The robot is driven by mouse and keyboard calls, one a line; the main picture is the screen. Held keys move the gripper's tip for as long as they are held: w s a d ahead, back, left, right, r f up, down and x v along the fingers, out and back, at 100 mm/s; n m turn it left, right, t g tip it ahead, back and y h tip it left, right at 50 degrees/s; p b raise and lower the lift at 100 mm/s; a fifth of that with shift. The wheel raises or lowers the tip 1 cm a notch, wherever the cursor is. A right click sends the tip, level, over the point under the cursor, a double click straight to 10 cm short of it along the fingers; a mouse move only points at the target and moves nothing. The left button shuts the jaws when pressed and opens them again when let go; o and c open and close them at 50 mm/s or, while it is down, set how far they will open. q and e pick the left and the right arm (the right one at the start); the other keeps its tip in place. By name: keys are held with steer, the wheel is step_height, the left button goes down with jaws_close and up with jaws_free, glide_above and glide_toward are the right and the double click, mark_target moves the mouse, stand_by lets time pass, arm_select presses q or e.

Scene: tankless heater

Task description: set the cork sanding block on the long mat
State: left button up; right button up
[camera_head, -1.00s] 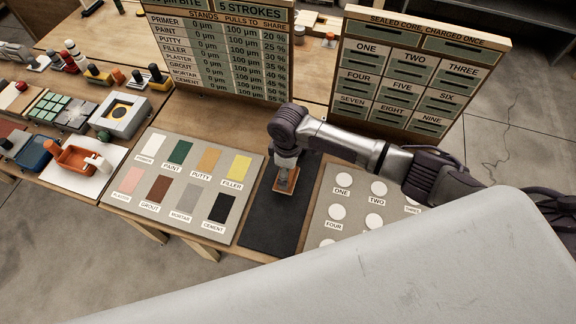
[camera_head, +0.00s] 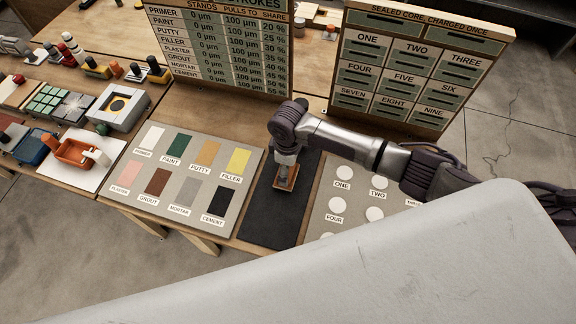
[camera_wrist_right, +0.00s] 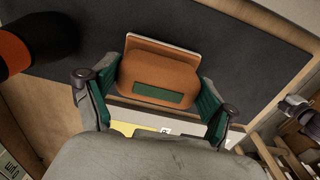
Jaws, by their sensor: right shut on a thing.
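The cork sanding block (camera_wrist_right: 160,76) is orange-brown with a green label and a pale edge along one side. My right gripper (camera_wrist_right: 156,101) is shut on it, with one finger on each side in the right wrist view. In the head view the block (camera_head: 286,177) shows small under my right gripper (camera_head: 287,160), over the far half of the long mat (camera_head: 270,219). The mat is dark and lies between two sample boards. I cannot tell whether the block touches the mat. My left gripper is not in view.
A colour sample board (camera_head: 185,182) lies left of the mat, and a board with white discs (camera_head: 337,205) lies right. Two upright chart boards, one with strokes (camera_head: 222,50) and one numbered (camera_head: 415,65), stand behind. The near part of the mat is bare.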

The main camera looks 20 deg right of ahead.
steer(key=shift+f, duration=0.35)
steer(key=o, duration=1.2)
steer(key=shift+r, duration=0.1)
step_height(320, 180, up, 12)
steer(key=shift+f, duration=0.1)
